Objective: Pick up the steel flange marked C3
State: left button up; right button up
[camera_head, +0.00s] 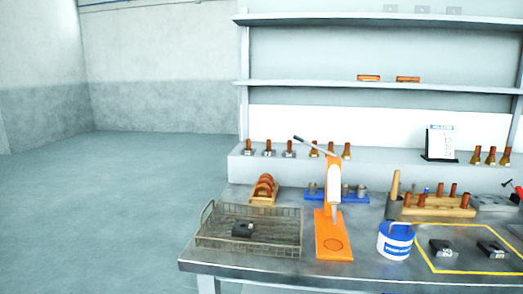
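Two dark steel blocks with small white labels lie inside the yellow outline on the right of the bench. The left block (441,248) has a label that may read C3, but the print is too small to be sure. The label of the right block (492,249) is also not clearly legible. Neither of my grippers is in view.
A blue and white tub (395,241) stands just left of the yellow outline (428,263). An orange upright press (333,240) stands between tub and basket. Wooden-handled tools in a wooden rack (438,210) stand behind. Open floor (110,200) lies left.

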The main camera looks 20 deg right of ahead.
aim_at(446, 248)
jog(key=z, duration=1.9)
